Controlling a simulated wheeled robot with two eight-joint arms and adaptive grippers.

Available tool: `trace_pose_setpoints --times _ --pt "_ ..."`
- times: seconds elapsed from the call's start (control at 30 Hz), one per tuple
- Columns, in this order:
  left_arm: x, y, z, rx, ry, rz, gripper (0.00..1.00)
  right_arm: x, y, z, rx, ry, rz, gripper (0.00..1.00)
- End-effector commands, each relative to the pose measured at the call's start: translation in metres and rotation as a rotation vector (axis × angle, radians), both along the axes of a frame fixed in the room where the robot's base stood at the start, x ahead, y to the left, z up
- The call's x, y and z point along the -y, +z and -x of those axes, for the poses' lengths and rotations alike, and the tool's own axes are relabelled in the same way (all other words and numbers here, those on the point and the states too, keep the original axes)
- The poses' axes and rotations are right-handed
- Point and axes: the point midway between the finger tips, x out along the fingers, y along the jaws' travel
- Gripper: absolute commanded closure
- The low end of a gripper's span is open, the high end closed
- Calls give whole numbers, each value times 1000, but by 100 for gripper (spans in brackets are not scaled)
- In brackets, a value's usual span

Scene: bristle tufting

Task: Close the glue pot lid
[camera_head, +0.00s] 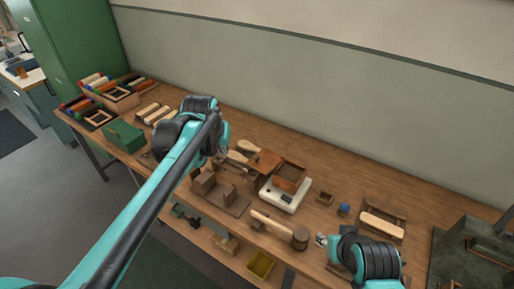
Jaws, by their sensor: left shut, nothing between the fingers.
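A brown open-topped box (290,176), which looks like the glue pot, stands on a white device with a dark panel (283,197) near the middle of the bench. A reddish-brown flap (265,162), apparently its lid, tilts open on the box's left side. My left gripper (224,158) is shut and empty, left of the flap and apart from it. Its wrist hides part of the bench behind. My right gripper (321,240) is near the bench's front edge, right of a mallet; it is too small to tell whether it is open.
A wooden mallet (298,238) lies in front of the white device. Wooden blocks on a board (228,199) stand to its left. A small box (325,198), a blue item (344,210) and a brush-block tray (383,224) are to the right. A green box (124,135) is far left.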

Motion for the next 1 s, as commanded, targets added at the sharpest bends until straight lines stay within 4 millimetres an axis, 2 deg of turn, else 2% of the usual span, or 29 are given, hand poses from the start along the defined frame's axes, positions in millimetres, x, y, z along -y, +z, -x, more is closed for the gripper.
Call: trace_pose_setpoints --times 0.03,0.1,0.17,0.3,0.4,0.5,0.7,0.87,1.0 --pt "8 3 -27 -12 -7 -1 100 0 5 0 0 0 0 60" --pt "18 0 -59 -28 -15 -2 100 0 9 0 0 0 0 60" --pt "27 -5 -86 -44 -21 -4 100 0 12 0 0 0 0 60" --pt "50 -28 -143 -78 -37 -8 100 0 20 0 0 0 0 60" --pt "65 -50 -177 -100 -47 -11 100 0 25 0 0 0 0 60" --pt "79 -72 -202 -118 -56 -14 100 0 29 0 0 0 0 60" --pt "93 -102 -224 -140 -63 -17 100 0 32 0 0 0 0 60" --pt "95 -115 -230 -143 -64 -18 100 0 30 0 0 0 0 60" --pt "96 -135 -237 -143 -64 -18 100 0 25 0 0 0 0 60"
